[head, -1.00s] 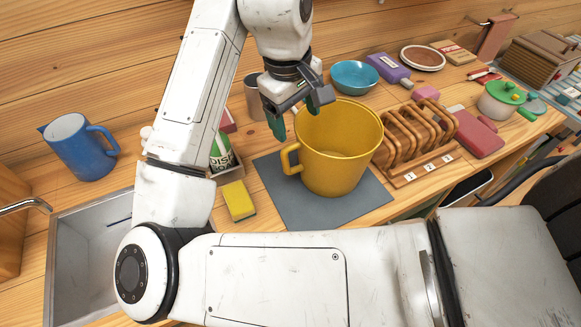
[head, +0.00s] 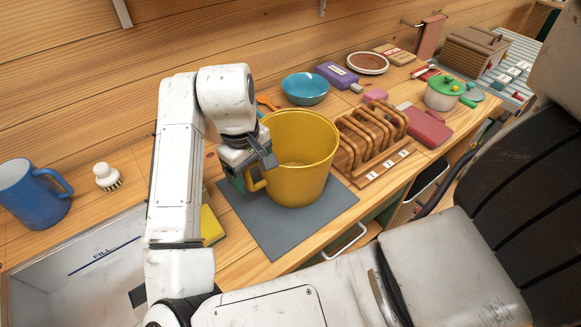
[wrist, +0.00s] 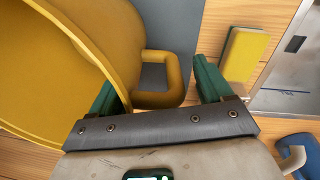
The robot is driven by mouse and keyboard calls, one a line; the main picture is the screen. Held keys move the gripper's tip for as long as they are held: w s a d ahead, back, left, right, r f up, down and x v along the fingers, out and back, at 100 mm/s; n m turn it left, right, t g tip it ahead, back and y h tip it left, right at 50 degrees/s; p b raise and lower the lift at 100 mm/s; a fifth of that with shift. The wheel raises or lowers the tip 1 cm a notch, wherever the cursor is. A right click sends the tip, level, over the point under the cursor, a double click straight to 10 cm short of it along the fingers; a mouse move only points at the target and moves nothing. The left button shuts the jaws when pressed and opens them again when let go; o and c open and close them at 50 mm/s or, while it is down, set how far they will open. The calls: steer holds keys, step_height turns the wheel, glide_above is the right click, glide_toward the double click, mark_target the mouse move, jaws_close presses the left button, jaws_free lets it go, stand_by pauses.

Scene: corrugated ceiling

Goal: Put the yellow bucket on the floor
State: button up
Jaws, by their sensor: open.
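The yellow bucket (head: 298,178) stands upright on a grey mat (head: 262,232) on the wooden counter. Its handle (head: 256,181) is on its left side. My gripper (head: 247,180) is at that handle, with the fingers partly hidden behind my wrist and the bucket. In the wrist view my gripper (wrist: 158,88) is open, with one green finger on each side of the bucket's handle (wrist: 160,98). The left finger is between the handle and the bucket wall or just under the wall; I cannot tell exactly. The bucket's rim (wrist: 75,35) fills the left of that view. The floor is barely visible.
A wooden rack (head: 372,145) stands close to the bucket's right. A blue bowl (head: 305,88) is behind it. A yellow sponge (head: 211,225) lies left of the mat, and a sink (head: 75,262) and blue jug (head: 32,195) are further left. A drawer handle (head: 345,243) juts out below the counter.

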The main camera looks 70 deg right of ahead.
steer(key=shift+f, duration=0.3)
steer(key=shift+c, duration=0.2)
steer(key=c, duration=1.4)
steer(key=shift+o, duration=0.2)
